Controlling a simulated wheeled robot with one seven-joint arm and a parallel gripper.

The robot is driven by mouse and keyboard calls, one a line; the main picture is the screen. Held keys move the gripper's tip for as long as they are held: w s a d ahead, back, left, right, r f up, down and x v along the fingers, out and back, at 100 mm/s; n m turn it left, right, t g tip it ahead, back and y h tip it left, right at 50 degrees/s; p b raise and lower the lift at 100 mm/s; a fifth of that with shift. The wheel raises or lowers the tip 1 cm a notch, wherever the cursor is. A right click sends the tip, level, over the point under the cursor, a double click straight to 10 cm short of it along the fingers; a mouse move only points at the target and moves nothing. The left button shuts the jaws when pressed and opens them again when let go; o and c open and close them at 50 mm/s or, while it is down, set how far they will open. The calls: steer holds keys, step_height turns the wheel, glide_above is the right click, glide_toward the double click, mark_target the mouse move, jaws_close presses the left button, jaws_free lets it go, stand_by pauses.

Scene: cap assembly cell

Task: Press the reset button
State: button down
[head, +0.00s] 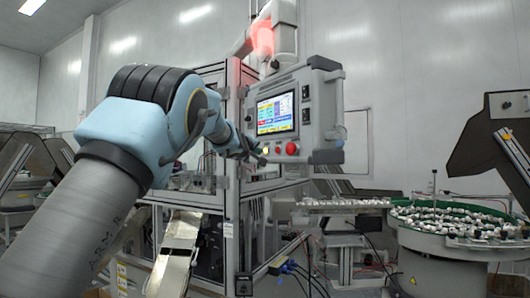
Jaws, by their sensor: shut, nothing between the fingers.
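A grey control panel (325,112) hangs at the centre with a lit screen (276,113). A large red button (291,149) and a smaller reddish button (278,150) sit below the screen. A small pale spot, possibly another button, shows left of them beside my gripper. I cannot read which one is the reset button. My gripper (262,157) is shut and empty at the panel's lower left corner, left of the red button. I cannot tell whether its tip touches the panel. My arm hides part of the machine behind.
A framed machine cell (235,190) stands behind the panel. A red lamp (262,38) glows above. At right are a green bowl feeder (440,238) full of small parts and a tray of parts (345,204). Cables and a metal chute (175,255) are low down.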

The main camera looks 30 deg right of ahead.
steer(key=shift+d+r, duration=0.1)
steer(key=shift+d, duration=0.05)
stand_by(0.4)
steer(key=shift+d+p, duration=0.3)
steer(key=shift+p, duration=0.15)
steer(key=shift+d, duration=0.1)
stand_by(0.3)
steer(key=shift+a, duration=0.5)
steer(key=a, duration=0.6)
steer(key=shift+s, duration=0.15)
stand_by(0.9)
